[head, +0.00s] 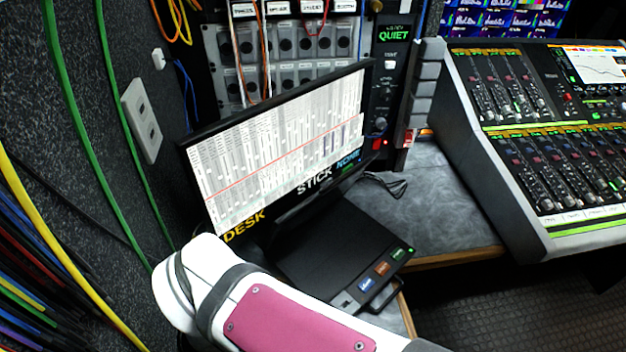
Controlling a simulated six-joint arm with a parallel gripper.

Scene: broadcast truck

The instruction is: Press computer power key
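A flat black computer box (335,248) lies on the desk below the monitor. Its near right edge carries a blue label (367,285), an orange-red label (382,269) and a green label (398,254). A tiny green spot shows at its right corner. I cannot tell which part is the power key. A black handle-like loop sticks out in front of the labels. My white arm with a pink panel crosses the bottom of the head view and covers the computer's near left side. My gripper is not in view.
The monitor (280,150) stands tilted behind the computer. An audio mixing console (540,140) stands at the right. The grey desktop (440,210) between them is mostly clear, with a small dark cable bundle. Green and yellow cables hang along the left wall.

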